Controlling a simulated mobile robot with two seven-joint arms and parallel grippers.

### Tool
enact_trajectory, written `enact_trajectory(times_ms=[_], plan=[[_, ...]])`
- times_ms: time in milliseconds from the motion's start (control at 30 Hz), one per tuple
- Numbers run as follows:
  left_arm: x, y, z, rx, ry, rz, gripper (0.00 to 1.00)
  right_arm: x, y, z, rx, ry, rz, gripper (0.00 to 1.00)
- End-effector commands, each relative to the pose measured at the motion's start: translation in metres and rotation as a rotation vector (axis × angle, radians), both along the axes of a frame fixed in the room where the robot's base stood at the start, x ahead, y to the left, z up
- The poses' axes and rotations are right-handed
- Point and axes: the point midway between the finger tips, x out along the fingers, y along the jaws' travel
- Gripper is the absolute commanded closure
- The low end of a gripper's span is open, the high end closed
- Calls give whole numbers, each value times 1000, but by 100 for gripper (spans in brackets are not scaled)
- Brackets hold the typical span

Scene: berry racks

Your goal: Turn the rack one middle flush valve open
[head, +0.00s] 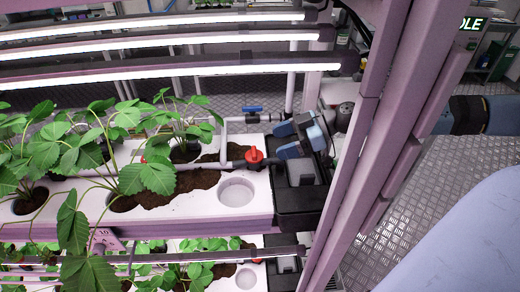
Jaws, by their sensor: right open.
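A red-handled valve (254,156) sits on the grey pipe along the middle white tray (262,200), near its right end. Its handle looks short and stands up from the pipe; whether it is open or closed I cannot tell. My right gripper (284,141) reaches in from the right behind the rack post. Its bluish fingers are apart and point left, just to the right of the red valve, with a small gap and nothing between them. A blue-handled valve (252,109) lies on a pipe behind. My left gripper is not in view.
Strawberry plants (150,165) fill the tray's left part. A black box (300,195) stands at the tray's right end, below my gripper. A pink rack post (365,140) crosses in front of my right arm. Lamp bars (180,71) run above. A lower tray (246,277) has another red valve (257,261).

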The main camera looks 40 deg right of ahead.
Motion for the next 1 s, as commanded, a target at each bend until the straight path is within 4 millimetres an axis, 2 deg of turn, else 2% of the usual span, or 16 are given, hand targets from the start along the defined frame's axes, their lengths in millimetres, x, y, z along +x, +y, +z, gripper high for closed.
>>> enact_trajectory(times_ms=[400, 833, 1000], plan=[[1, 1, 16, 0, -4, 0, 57, 26, 43, -18, 1, -2, 1, 28], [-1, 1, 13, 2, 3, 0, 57, 30, 50, -24, 0, 0, 1, 28], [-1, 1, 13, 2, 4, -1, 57, 30, 49, -23, 0, 0, 1, 67]])
